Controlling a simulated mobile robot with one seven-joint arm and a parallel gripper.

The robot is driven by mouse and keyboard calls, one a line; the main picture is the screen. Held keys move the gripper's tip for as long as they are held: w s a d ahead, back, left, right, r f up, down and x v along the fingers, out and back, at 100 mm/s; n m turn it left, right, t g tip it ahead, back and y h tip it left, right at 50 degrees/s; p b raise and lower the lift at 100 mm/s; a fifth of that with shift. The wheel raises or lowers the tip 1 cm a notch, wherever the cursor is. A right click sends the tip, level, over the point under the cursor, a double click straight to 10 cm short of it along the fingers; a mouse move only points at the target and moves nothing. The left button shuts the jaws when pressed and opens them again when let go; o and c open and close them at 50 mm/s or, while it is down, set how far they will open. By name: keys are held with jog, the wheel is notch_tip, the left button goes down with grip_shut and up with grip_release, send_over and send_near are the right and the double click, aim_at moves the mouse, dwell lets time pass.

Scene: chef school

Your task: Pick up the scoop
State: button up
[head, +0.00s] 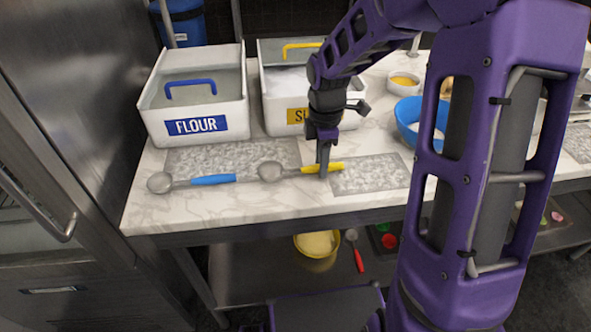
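A scoop with a yellow handle (336,167) and a grey metal bowl end lies on the marble counter, bowl to the left. A second scoop with a blue handle (213,179) lies to its left, its bowl also leftward. My gripper (323,172) points down at the yellow handle, and a dark finger crosses in front of it. The far finger is hidden, so I cannot tell whether the fingers are closed on the handle. The yellow-handled scoop appears to rest on the counter.
A white FLOUR bin (200,133) and a second white bin (280,118) with a yellow label stand behind the scoops. A blue bowl (410,125) and a small white bowl (403,88) are right. A red-handled utensil (358,260) lies on the lower shelf. A steel cabinet (60,110) borders the left.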

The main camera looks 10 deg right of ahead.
grip_shut()
notch_tip(320, 180, up, 10)
jog(key=p, duration=0.1)
jog(key=shift+p, duration=0.35)
jog(key=shift+c, duration=1.4)
grip_release()
grip_shut()
